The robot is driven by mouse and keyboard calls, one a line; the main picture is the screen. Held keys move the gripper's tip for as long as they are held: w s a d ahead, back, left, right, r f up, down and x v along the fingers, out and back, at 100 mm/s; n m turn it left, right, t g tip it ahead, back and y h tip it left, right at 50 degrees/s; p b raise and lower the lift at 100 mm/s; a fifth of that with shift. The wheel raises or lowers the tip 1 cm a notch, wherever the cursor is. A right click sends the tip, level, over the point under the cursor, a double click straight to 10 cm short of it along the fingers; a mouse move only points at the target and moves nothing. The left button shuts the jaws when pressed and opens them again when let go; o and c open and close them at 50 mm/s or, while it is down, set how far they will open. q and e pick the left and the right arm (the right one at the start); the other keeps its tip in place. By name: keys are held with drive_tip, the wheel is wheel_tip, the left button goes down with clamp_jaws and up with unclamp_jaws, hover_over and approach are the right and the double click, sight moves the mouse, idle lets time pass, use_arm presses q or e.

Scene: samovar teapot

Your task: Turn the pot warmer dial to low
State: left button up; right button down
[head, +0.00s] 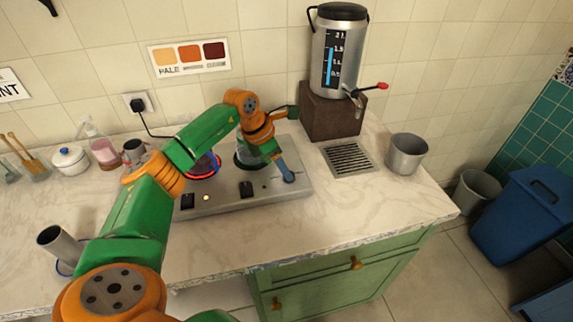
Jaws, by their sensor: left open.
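The pot warmer (222,204) is a flat steel unit on the counter. Two black dials sit on its front, a left dial (187,201) and a right dial (246,189). A lit indicator (206,197) is beside the left dial. The left hot plate (203,167) glows red; a dark glass-like pot (247,158) stands on the right one, partly hidden by my arm. My left gripper (287,172) is open over the unit's right end, right of the right dial and apart from it. Dial markings are too small to read. My right gripper is out of view.
A steel urn (340,45) with a red-handled tap stands on a brown block (331,115) behind right. A drain grille (348,158) and metal cup (406,153) are at right. Jars stand at the left back. The counter front (330,215) is clear.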

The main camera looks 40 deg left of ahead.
use_arm(q)
drive_tip(key=x, duration=0.3)
drive_tip(key=shift+a, duration=0.1)
drive_tip(key=shift+w+f, duration=0.15)
clamp_jaws()
